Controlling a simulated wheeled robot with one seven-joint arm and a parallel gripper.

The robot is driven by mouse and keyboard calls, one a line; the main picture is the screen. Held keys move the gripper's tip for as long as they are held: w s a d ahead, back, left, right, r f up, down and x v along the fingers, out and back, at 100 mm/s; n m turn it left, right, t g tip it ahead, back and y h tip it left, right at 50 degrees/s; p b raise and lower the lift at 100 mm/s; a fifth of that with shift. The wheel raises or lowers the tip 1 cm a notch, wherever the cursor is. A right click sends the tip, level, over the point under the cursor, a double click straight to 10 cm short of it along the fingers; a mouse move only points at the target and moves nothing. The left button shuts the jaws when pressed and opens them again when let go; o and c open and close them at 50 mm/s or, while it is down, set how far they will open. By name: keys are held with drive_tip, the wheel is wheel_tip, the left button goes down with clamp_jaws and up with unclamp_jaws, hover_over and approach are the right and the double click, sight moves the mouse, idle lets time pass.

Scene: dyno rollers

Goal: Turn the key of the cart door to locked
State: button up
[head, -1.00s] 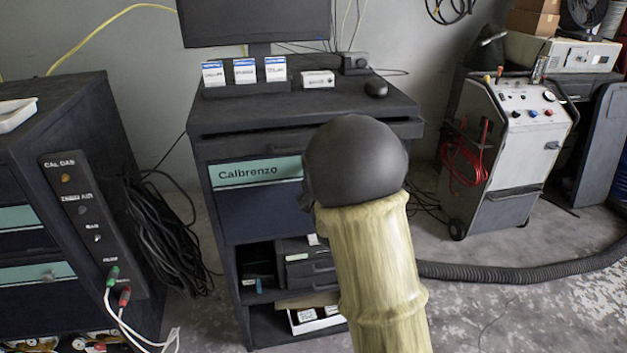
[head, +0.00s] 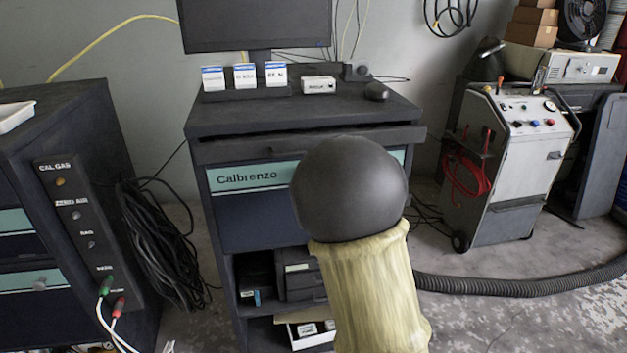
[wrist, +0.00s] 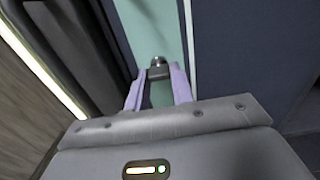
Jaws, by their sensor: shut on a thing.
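The cart (head: 310,122) stands ahead in the head view, with a dark blue door (head: 250,222) under a teal strip reading "Calbrenzo" (head: 247,177). My arm hides the right part of this front and my gripper in the head view. In the wrist view, my gripper (wrist: 158,82) has its two pale purple fingers closed about a small dark key (wrist: 158,72). The key sits at a round metal lock on the teal strip (wrist: 150,28). The view is too small to tell the key's exact turn.
A dark cabinet (head: 60,130) with gas ports and plugged cables stands at the left. Black cables (head: 165,240) hang beside it. A grey wheeled machine (head: 510,160) stands at the right, with a corrugated hose (head: 520,287) on the floor.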

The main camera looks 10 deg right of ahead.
idle(0.4)
drive_tip(key=o, duration=1)
drive_tip(key=shift+s+b, duration=4.5)
drive_tip(key=shift+s, duration=4.2)
